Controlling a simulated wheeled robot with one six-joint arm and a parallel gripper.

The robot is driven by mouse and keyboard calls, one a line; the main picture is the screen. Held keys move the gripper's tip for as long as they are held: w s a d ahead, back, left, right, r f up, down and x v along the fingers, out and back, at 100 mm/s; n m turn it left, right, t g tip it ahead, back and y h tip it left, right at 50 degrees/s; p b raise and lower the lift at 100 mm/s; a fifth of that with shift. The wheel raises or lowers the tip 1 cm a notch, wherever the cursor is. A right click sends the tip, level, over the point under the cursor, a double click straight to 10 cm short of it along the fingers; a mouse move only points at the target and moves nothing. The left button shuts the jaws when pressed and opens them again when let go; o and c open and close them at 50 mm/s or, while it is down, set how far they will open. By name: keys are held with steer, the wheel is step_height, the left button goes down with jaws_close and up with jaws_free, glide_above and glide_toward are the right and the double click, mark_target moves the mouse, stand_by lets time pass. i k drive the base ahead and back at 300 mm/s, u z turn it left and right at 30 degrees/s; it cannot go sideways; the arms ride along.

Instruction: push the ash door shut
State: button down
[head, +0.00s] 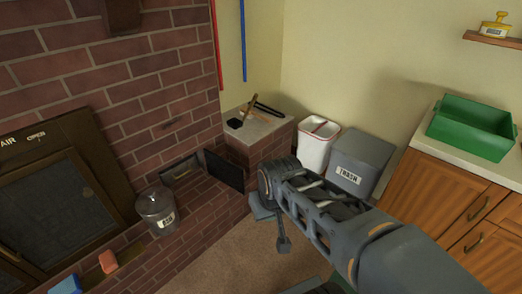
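The ash door (224,169) is a small dark panel low in the brick wall. It stands open, swung out to the right of its opening (183,171), where a grey frame and part of the inside show. My gripper (283,243) hangs down at the end of my arm, to the right of and lower in the picture than the door, apart from it. It is small and seen edge-on, so I cannot tell whether its fingers are open or shut. Nothing shows held in it.
A brick pedestal (262,128) with tools is behind the door. A white bin (317,142) and a grey trash bin (359,163) stand right. Carpet (225,262) is clear in front.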

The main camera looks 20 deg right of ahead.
mark_target(230, 174)
steer(key=u, duration=0.05)
steer(key=i, duration=1.2)
steer(key=u, duration=0.45)
